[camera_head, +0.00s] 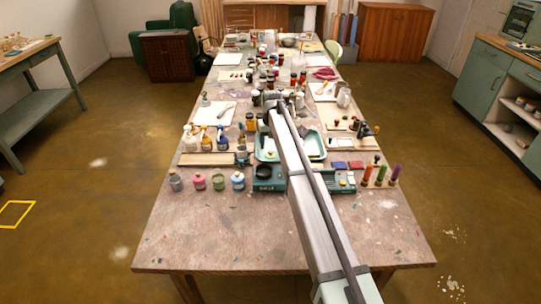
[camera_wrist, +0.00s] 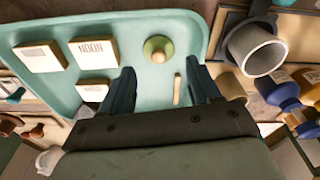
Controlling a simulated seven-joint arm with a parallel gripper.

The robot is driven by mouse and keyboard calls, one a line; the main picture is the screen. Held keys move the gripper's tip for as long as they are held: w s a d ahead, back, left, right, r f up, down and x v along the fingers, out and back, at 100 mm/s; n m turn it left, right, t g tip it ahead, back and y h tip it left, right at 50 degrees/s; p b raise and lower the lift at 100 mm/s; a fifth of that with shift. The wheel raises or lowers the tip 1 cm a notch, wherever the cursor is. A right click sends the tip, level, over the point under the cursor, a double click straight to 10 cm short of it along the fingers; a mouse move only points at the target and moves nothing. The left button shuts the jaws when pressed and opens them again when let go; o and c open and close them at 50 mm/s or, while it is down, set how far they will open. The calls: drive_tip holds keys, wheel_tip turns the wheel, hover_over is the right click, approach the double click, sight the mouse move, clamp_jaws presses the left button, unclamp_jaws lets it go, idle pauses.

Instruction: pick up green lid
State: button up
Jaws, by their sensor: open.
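The green lid (camera_wrist: 148,44) is a small round green disc with a cream knob on top. It lies on the teal tray (camera_wrist: 110,27) in the wrist view. My gripper (camera_wrist: 160,68) is open and empty, its two dark fingers pointing at the tray on either side of the lid's line. The lid shows just beyond the fingertips, between them in the picture and apart from both. The height of the fingers above the tray is hard to judge. In the head view the tray (camera_head: 313,143) is partly hidden behind my arm, and I cannot make out the lid there for certain.
Several cream labelled blocks (camera_wrist: 94,52) lie left of the lid on the tray. A small wooden stick (camera_wrist: 177,90) shows between the fingers. The table's near end (camera_head: 230,235) is clear.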

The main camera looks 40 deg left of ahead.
sight(271, 152)
drive_tip(key=f, duration=0.4)
drive_tip(key=shift+w+a+f, duration=0.25)
drive_tip(key=shift+w+f, duration=0.05)
drive_tip(key=shift+f, duration=0.1)
clamp_jaws()
